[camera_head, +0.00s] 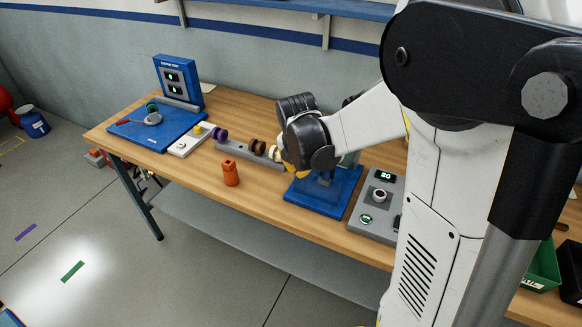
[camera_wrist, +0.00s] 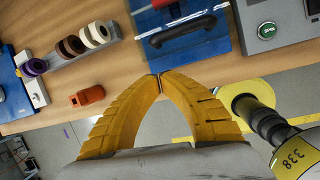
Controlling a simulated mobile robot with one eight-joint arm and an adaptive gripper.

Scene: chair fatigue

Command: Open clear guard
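The test fixture has a blue base (camera_head: 325,196) on the workbench, largely behind my arm in the head view. In the wrist view, what looks like the clear guard (camera_wrist: 208,48) lies over the fixture, with a black handle (camera_wrist: 182,36) across it. Whether the guard is latched cannot be told. My gripper (camera_wrist: 158,76) has yellow fingers with their tips together and nothing visible between them. The tips appear just below the handle in the picture, apart from it. In the head view my gripper (camera_head: 298,173) is mostly hidden by my wrist.
A rack with purple, brown and cream rings (camera_head: 256,146) is left of the fixture. A grey control box (camera_head: 377,205) with a green button is on its right. A blue station (camera_head: 158,126) stands farther left.

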